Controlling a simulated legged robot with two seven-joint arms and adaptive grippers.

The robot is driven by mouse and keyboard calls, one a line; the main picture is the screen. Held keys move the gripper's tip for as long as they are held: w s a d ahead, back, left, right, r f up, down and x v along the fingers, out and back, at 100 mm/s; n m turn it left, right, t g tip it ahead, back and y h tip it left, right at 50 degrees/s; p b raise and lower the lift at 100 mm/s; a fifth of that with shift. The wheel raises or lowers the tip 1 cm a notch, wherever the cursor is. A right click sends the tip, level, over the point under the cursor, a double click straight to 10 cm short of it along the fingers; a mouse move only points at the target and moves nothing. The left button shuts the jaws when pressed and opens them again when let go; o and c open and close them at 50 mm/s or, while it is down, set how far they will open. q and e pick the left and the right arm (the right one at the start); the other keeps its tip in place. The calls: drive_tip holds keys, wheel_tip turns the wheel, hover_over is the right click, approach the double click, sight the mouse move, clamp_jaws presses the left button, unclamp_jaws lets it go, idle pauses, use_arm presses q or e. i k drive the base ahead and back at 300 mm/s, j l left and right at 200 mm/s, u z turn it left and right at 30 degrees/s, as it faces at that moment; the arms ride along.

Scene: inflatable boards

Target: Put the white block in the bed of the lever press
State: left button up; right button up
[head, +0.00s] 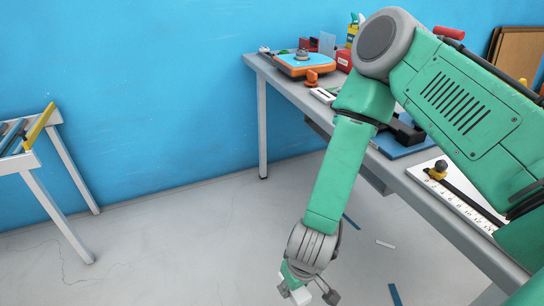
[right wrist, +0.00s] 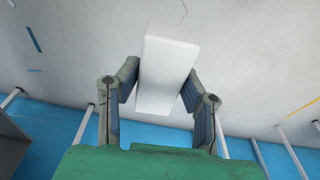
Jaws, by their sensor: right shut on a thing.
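My right gripper (head: 310,292) hangs low over the floor in the head view, to the left of the workbench. It is shut on the white block (head: 300,296). In the right wrist view the white block (right wrist: 165,70) sits between both fingers of the gripper (right wrist: 160,90), its long side pointing away from the palm. A black device on a blue base (head: 405,149) stands on the bench, mostly hidden behind my right arm; it may be the lever press. A red handle (head: 449,32) shows above the arm. The bed cannot be made out. My left gripper is out of view.
The grey workbench (head: 262,120) runs along the right. It holds an orange and blue machine (head: 305,64), a red box (head: 344,60) and a ruled white board (head: 465,200). A white stand (head: 60,190) is at the left. Several strips lie on the floor (head: 180,265).

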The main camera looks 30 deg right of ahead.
sight(400, 126)
drive_tip(key=i+z, duration=0.2)
drive_tip(key=i, duration=1.45)
drive_tip(key=i+l+u, duration=0.1)
drive_tip(key=i+u, duration=0.15)
drive_tip(key=i, duration=0.4)
drive_tip(key=u, duration=0.85)
drive_tip(key=i+l+u, duration=0.1)
drive_tip(key=u, duration=1.65)
drive_tip(key=l+u, duration=0.15)
drive_tip(key=u, duration=1.55)
drive_tip(key=k+u, duration=0.1)
drive_tip(key=u, duration=0.8)
drive_tip(key=l+u, duration=0.1)
drive_tip(key=u, duration=0.75)
drive_tip(key=k+u, duration=0.1)
drive_tip(key=u, duration=0.75)
